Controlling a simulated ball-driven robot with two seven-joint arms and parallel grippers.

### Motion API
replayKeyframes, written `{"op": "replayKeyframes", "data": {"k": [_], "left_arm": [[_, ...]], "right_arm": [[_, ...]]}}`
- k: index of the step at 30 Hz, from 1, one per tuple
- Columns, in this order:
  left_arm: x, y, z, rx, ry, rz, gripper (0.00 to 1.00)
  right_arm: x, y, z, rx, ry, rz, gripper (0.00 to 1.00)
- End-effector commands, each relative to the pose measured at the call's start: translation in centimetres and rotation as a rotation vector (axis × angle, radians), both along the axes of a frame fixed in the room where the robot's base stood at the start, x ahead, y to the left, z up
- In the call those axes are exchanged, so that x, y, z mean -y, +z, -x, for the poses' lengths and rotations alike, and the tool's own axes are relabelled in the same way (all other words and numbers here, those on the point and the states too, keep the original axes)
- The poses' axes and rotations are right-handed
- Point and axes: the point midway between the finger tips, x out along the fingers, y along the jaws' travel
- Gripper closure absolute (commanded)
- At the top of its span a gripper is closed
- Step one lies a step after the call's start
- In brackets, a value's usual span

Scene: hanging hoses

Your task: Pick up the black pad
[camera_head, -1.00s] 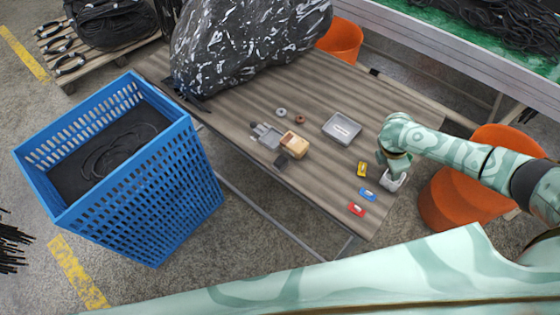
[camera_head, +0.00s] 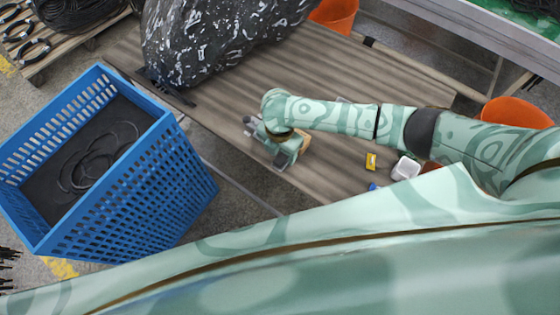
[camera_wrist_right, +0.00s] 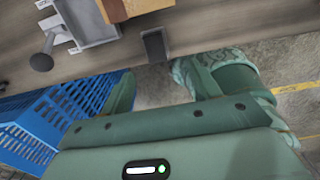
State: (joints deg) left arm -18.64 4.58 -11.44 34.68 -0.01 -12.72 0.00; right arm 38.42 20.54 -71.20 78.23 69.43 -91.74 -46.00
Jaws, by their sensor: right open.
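The black pad (camera_wrist_right: 154,46) is a small dark block near the table edge, seen in the right wrist view. It lies ahead of the gap between the two fingers of my right gripper (camera_wrist_right: 162,82). The gripper is open, and nothing shows held in it. In the head view my right gripper (camera_head: 281,157) is low over the front left edge of the table and largely covers the pad. I cannot tell whether the fingers touch the pad. My left gripper is not in view.
A wooden block (camera_wrist_right: 130,8) and a grey holder (camera_wrist_right: 88,22) lie close to the pad. A blue crate (camera_head: 170,180) stands left of the table. A large black patterned bag (camera_head: 215,40) sits at the back. Yellow (camera_head: 371,161) and white (camera_head: 405,168) parts lie to the right.

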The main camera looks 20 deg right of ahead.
Motion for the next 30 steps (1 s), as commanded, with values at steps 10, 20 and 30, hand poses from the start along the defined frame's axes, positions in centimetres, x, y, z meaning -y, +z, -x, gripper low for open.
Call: {"op": "replayKeyframes", "data": {"k": [10,20,30], "left_arm": [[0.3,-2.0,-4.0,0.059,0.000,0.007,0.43],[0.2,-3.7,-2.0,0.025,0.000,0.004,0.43],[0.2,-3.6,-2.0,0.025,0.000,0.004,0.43]], "right_arm": [[0.0,-4.2,-0.2,-0.001,-0.003,0.000,0.38],[0.0,-7.8,-0.4,0.001,-0.002,0.000,0.38],[0.1,-7.6,-0.4,0.002,-0.003,0.000,0.85]]}}
